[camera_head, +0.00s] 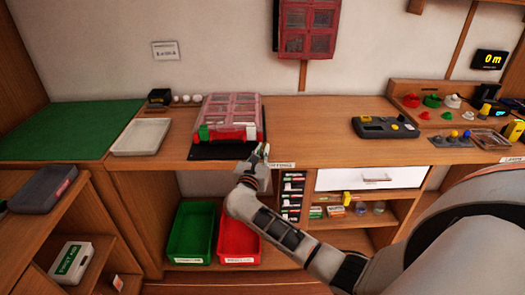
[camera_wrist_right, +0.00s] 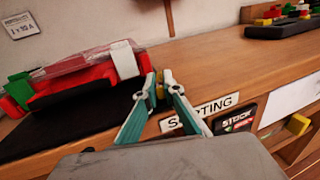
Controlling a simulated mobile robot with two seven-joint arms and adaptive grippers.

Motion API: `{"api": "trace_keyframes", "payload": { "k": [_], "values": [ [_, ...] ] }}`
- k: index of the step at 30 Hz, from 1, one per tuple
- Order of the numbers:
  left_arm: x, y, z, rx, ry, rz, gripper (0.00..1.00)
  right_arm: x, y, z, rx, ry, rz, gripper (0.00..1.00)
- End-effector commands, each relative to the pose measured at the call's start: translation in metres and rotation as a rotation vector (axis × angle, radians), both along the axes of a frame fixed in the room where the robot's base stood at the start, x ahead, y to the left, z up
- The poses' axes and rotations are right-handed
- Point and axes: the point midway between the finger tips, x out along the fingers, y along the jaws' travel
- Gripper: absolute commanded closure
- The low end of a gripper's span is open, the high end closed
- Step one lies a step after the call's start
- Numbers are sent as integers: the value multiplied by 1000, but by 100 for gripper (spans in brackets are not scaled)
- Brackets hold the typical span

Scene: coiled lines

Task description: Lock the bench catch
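A red case (camera_head: 232,112) with a clear compartment lid lies on a black mat (camera_head: 222,151) on the bench. It also shows in the wrist view (camera_wrist_right: 85,72). On its front edge a green catch (camera_head: 204,132) stands at the left and a white catch (camera_head: 251,132) at the right. The wrist view shows the green catch (camera_wrist_right: 18,88) and the white catch (camera_wrist_right: 124,59). Which one is the bench catch, I cannot tell. My right gripper (camera_wrist_right: 159,82) has its teal fingertips close together, just right of the white catch, with nothing clearly held. My left gripper is out of view.
A similar red case (camera_head: 307,28) hangs on the wall. A pale tray (camera_head: 141,136) and a green mat (camera_head: 70,130) are at the left. A grey device (camera_head: 385,127) lies at the right. Green (camera_head: 192,232) and red (camera_head: 238,241) bins stand below.

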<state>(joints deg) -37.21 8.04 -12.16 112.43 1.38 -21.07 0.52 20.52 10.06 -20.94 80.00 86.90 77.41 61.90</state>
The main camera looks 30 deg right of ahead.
Motion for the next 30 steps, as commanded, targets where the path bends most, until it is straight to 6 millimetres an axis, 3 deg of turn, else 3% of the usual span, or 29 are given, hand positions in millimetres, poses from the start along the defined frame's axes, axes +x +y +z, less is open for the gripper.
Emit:
{"api": "trace_keyframes", "payload": {
  "k": [7, 19, 30],
  "values": [
    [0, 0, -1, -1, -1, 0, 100, -1, -2, -1, -2, 2, 38, 100],
    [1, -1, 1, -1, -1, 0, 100, 0, -1, 0, -1, 1, 267, 100],
    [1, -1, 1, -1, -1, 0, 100, 0, 1, 0, 0, 0, 286, 100]
  ]
}}
